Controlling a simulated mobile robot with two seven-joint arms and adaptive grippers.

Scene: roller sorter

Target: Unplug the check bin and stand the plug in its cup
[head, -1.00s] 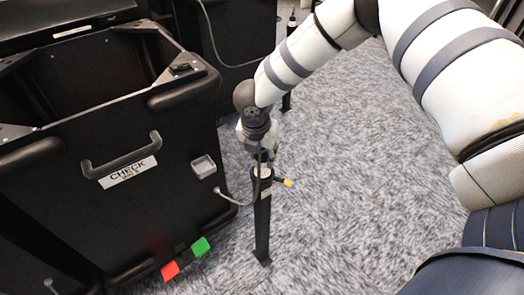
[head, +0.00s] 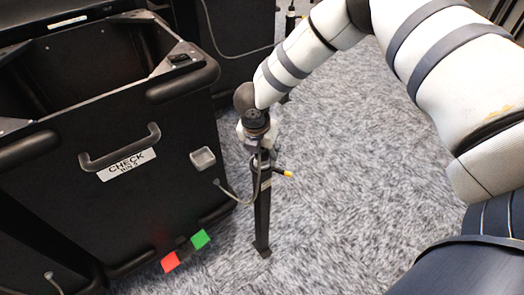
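The black check bin (head: 105,215) stands at the left, with a white CHECK label (head: 127,165) under its handle. A grey cable (head: 236,196) leaves its front, loops to a slim black post (head: 262,215) and runs up beside my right gripper. My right gripper (head: 261,148) points down at the post top, seen from behind its wrist. Its fingertips, and anything between them, are mostly hidden. A short black piece with a yellow tip (head: 288,173) sticks out to the right of the post top. I cannot make out the plug or cup clearly. My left gripper is out of view.
A small grey box (head: 203,159) is on the bin's front. Red (head: 171,262) and green (head: 201,239) tabs are at its bottom edge. Other black bins stand behind and at lower left. The grey carpet (head: 350,170) right of the post is clear.

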